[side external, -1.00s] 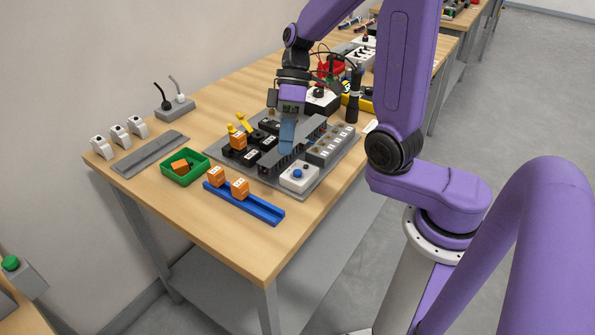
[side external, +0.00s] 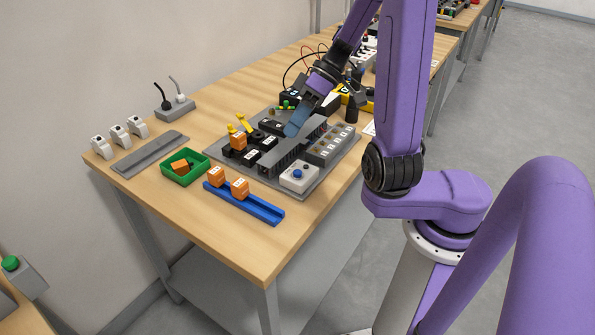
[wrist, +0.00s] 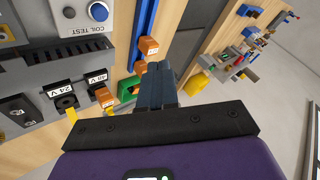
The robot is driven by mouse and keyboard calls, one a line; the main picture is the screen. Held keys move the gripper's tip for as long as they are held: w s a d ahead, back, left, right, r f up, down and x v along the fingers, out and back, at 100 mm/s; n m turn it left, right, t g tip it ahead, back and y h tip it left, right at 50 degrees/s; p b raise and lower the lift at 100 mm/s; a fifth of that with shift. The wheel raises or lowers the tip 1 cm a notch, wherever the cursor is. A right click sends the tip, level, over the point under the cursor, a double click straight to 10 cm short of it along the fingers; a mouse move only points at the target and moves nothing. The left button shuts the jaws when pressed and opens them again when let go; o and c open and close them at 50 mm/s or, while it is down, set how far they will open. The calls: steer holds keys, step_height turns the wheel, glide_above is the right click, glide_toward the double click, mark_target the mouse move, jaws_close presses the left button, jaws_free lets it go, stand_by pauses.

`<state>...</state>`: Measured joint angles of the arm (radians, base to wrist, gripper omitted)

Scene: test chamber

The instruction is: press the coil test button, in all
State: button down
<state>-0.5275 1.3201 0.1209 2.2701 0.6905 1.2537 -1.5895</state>
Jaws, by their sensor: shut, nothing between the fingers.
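The coil test box (side external: 299,178) is a pale box with a round blue button (side external: 298,174) on top, at the front corner of the grey panel. In the wrist view the blue button (wrist: 98,11) shows at the upper left, above the label "COIL TEST" (wrist: 73,29). My gripper (side external: 291,131) is shut and empty, tilted, above the middle of the panel and behind the box, apart from the button. Its shut fingers (wrist: 158,78) show at the middle of the wrist view, to the right of and below the button.
Black sockets with an orange block (side external: 238,141) and yellow levers stand left of my gripper. A grey slotted duct (side external: 285,157) and a terminal row (side external: 335,146) lie near it. A blue rail (side external: 243,204) with orange blocks and a green bin (side external: 185,179) lie in front.

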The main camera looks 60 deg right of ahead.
mark_target(301, 171)
steer(key=shift+s+d+r+t, duration=0.15)
steer(key=shift+s+d+t, duration=0.2)
steer(key=shift+d+t, duration=0.3)
steer(key=shift+f, duration=4.45)
steer(key=shift+f, duration=0.15)
steer(key=shift+f, duration=0.25)
steer(key=shift+f, duration=0.5)
steer(key=shift+r, duration=0.95)
